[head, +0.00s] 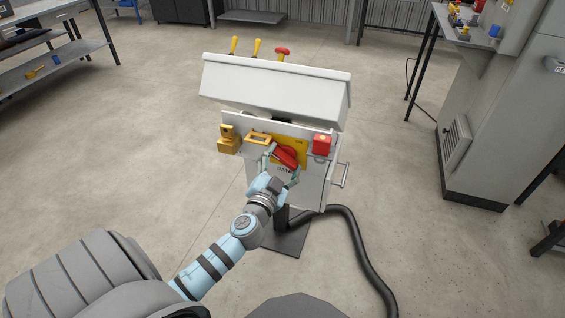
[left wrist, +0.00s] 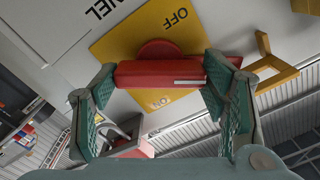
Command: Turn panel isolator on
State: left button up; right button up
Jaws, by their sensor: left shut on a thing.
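The panel isolator is a red bar handle (head: 287,155) on a yellow plate (head: 303,146) on the front of the white panel (head: 316,190). My left gripper (head: 283,162) is shut on the handle, its green fingers at the handle's two ends. In the left wrist view the red handle (left wrist: 160,74) lies crosswise on the yellow plate (left wrist: 118,47), with OFF above it and ON below it. A white mark shows near its right end. There too, my left gripper (left wrist: 158,72) spans the handle. My right gripper is not in view.
A yellow padlock-like piece (head: 228,141), a yellow bracket (head: 258,138) and a red block (head: 322,144) sit beside the plate. A white hood (head: 275,88) overhangs the panel. A black hose (head: 355,240) runs along the floor. A grey cabinet (head: 490,120) stands right.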

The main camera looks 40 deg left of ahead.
pick_arm(q)
jog(key=m, duration=0.5)
jog(key=shift+m+p, duration=0.3)
jog(key=m+p, duration=0.1)
jog(key=m, duration=0.4)
jog(key=shift+m, duration=0.3)
jog(key=shift+f, duration=0.1)
jog(key=o, duration=1.1)
jog(key=shift+o, duration=0.2)
jog(key=v, duration=1.2)
